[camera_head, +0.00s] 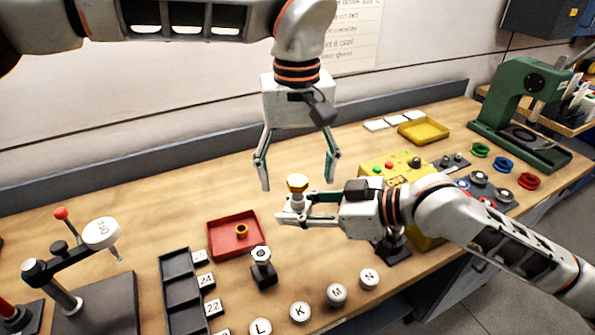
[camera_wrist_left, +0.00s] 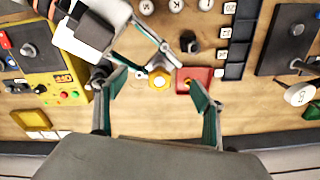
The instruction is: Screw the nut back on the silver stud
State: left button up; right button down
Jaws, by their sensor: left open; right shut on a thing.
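A gold hex nut (camera_head: 297,183) sits on top of a small silver piece (camera_head: 297,203), which looks like the stud. My right gripper (camera_head: 291,212) is shut on this silver piece and holds it above the table. Its lower part is partly hidden by the fingers. I cannot tell whether the nut is threaded on. My left gripper (camera_head: 298,178) is open and points down, its fingers spread to either side of the nut and apart from it. In the left wrist view the nut (camera_wrist_left: 160,78) shows between the open fingers, with the right gripper reaching in from the upper left.
A red tray (camera_head: 222,249) holding a brass-coloured ring (camera_head: 241,231) lies left of the silver piece. A black stand with a silver top (camera_head: 262,256) is in front. A yellow control box (camera_head: 376,172) is at right, and lettered round pieces (camera_head: 300,312) line the front. Bare wood lies behind.

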pick_arm(q)
jog(key=c, duration=1.9)
jog(key=shift+o, duration=0.2)
jog(key=m, duration=0.7)
jog(key=o, duration=1.9)
jog(key=shift+c, duration=0.2)
jog(key=n, duration=0.7)
